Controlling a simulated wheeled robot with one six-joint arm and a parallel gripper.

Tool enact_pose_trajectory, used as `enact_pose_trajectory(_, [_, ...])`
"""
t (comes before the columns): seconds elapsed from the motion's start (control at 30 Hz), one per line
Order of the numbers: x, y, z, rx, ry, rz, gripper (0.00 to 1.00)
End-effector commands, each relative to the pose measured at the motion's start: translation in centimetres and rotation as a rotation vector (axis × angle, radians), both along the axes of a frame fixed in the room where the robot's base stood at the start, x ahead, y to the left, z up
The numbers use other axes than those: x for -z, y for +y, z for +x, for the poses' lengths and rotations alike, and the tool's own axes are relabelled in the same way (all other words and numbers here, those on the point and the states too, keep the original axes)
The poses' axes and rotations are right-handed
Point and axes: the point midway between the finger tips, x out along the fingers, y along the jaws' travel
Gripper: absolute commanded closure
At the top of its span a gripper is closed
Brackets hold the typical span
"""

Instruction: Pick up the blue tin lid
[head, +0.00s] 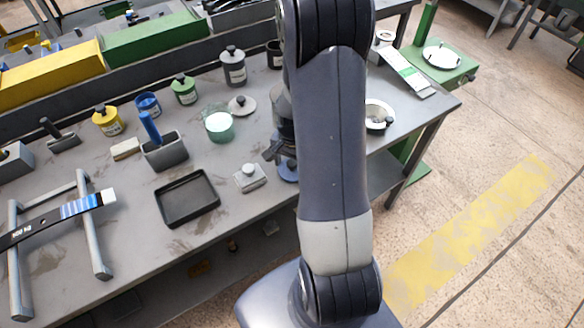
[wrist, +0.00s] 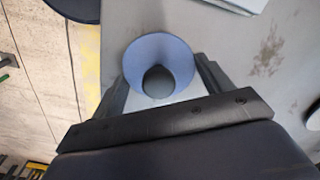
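The blue tin lid (wrist: 160,48) is a round blue disc with a dark knob (wrist: 158,82) at its middle. In the head view the lid (head: 288,172) lies on the grey bench, partly hidden by my arm. My gripper (wrist: 161,70) is over the lid, with one finger on each side of it in the wrist view. The fingers are spread wide, with clear gaps to the knob. I cannot tell whether they touch the rim. In the head view my gripper (head: 276,150) shows only partly beside the arm.
A grey block with a knob (head: 249,178) stands close left of the lid. A black tray (head: 188,198) and an open mint-green tin (head: 219,127) are farther left. A round metal dish (head: 378,115) lies to the right. The bench's front edge is near the lid.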

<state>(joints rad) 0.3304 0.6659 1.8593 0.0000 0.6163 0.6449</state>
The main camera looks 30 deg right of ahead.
Motion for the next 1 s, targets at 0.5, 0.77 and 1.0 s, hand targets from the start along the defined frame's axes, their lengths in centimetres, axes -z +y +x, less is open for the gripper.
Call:
enact_pose_trajectory(0.5, [-0.1,0.0,0.0,0.0,0.0,0.0,0.51])
enact_pose_trajectory(0.77, [-2.4,0.0,0.1,0.0,-0.006,-0.002,0.51])
enact_pose_trajectory(1.0, [-6.6,0.0,0.1,0.0,-0.006,-0.002,0.51])
